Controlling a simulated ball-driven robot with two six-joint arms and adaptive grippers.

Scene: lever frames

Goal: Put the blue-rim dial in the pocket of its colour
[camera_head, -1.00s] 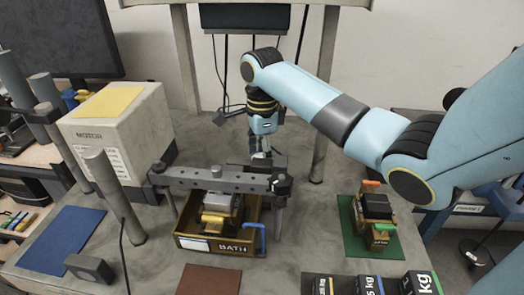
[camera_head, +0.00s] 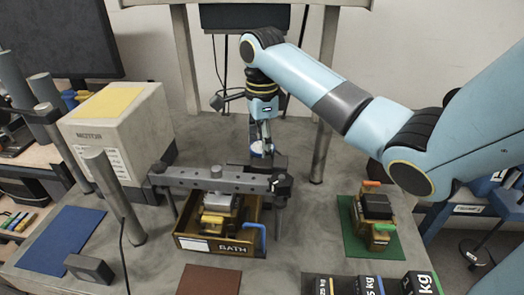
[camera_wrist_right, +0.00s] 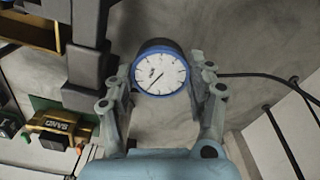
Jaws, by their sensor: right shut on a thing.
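The blue-rim dial (camera_wrist_right: 161,73) has a white face, a thin dark needle and a dark body behind it. In the right wrist view it sits between the two fingers of my right gripper (camera_wrist_right: 160,88), which is shut on it. In the head view the dial (camera_head: 257,149) shows small and white between the fingertips of my right gripper (camera_head: 261,142), behind the grey lever bar (camera_head: 215,180). I cannot make out a blue pocket in either view. My left gripper is not in view.
The lever bar spans a brown BATH tray (camera_head: 213,245) on posts. The MOTOR box (camera_head: 115,130) and a tall grey post (camera_head: 112,195) stand left. A blue mat (camera_head: 60,238) lies front left, a green mat (camera_head: 357,245) right, under a SAND block.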

